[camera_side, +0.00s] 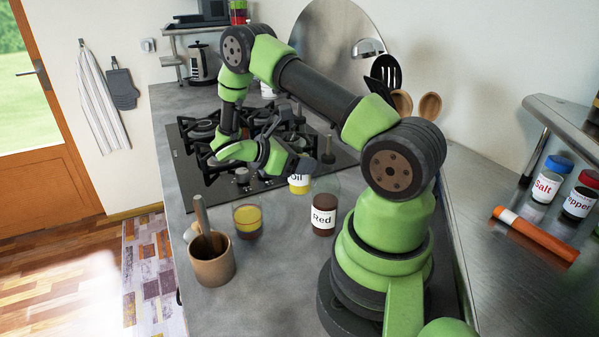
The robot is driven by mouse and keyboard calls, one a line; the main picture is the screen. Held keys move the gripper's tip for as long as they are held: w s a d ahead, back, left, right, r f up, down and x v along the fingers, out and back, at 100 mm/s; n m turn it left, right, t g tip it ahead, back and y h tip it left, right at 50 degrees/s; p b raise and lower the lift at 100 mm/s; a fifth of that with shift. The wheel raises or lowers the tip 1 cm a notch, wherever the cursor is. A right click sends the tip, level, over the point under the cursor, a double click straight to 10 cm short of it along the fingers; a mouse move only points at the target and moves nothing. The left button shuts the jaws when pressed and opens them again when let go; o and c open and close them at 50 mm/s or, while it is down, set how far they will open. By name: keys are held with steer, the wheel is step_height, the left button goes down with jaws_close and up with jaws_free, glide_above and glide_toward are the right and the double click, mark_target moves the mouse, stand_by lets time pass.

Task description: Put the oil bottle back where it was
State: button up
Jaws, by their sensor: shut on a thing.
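The oil bottle (299,184) has a white label reading "Oil" and yellow contents below it. It is near the front right edge of the black hob, behind the jar labelled "Red" (323,217). My gripper (303,167) is at the upper part of the oil bottle and shut on it. The gripper hides the bottle's top, and the fingertips are hard to make out. I cannot tell whether the bottle's base touches the counter.
A glass of layered yellow and dark contents (247,222) and a wooden mortar with a pestle (212,263) stand in front. The black hob (190,187) lies behind. Salt (547,183) and pepper (580,200) jars stand far right. Some counter between the jars is bare.

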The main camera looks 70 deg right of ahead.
steer(key=shift+f, duration=1.5)
steer(key=shift+f, duration=0.15)
steer(key=o, duration=1.2)
